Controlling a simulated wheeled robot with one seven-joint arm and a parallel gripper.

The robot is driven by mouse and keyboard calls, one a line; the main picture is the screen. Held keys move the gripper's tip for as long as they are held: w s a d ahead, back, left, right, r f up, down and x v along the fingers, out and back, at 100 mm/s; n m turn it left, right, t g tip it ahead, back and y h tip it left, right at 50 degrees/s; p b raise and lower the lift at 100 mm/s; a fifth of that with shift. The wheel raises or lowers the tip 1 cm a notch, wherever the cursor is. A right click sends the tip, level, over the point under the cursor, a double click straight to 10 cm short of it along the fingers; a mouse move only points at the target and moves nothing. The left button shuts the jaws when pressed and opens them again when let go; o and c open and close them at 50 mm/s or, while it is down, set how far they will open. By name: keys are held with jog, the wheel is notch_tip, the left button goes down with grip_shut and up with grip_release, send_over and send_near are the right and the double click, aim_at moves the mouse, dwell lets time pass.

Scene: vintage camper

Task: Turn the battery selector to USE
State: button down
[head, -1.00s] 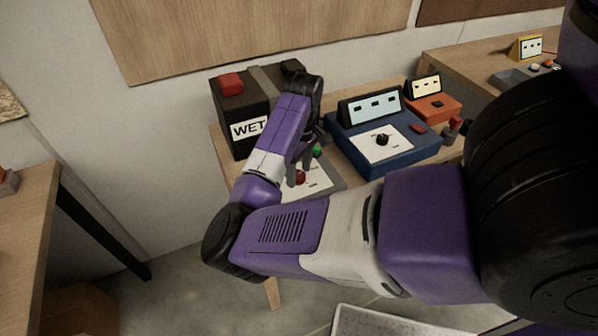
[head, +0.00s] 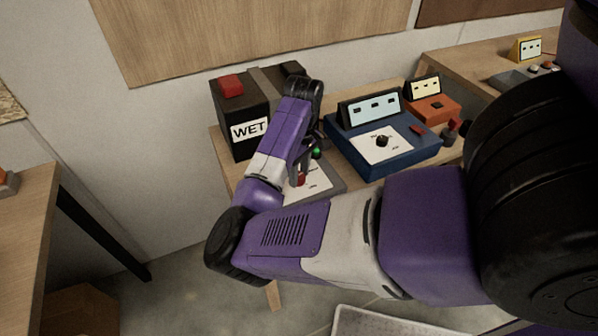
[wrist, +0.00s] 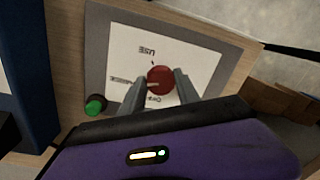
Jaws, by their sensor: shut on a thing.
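The battery selector is a red round knob (wrist: 160,78) on a white label plate (wrist: 195,65) set in a grey panel (wrist: 97,50). It also shows in the head view (head: 301,181), partly hidden by my fingers. My gripper (wrist: 159,88) is shut on the knob, one finger on each side. The word USE (wrist: 147,50) is printed upside down above the knob in the wrist view. Other small lettering lies left of and below the knob. A pale line shows on the knob's lower left, but its exact pointing is unclear.
A green button (wrist: 95,105) sits on the same panel, close to my gripper. In the head view, a black battery marked WET (head: 228,105) stands behind my wrist. A blue box with a dial (head: 372,165) and an orange device (head: 440,108) are to the right.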

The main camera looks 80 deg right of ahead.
jog(key=m+p, duration=0.1)
jog(key=m, duration=0.1)
jog(key=shift+s+r+m+p, duration=0.1)
jog(key=shift+m+p, duration=0.2)
jog(key=shift+m, duration=0.1)
jog(key=m+p, duration=0.1)
jog(key=m, duration=0.2)
jog(key=shift+a+m, duration=0.1)
jog(key=shift+m, duration=0.2)
jog(key=m+p, duration=0.1)
jog(key=m, duration=0.2)
jog(key=shift+m+t+h, duration=0.3)
jog(key=shift+a+m+p, duration=0.1)
jog(key=shift+m+p, duration=0.4)
jog(key=shift+m, duration=1.1)
jog(key=c, duration=0.9)
grip_release()
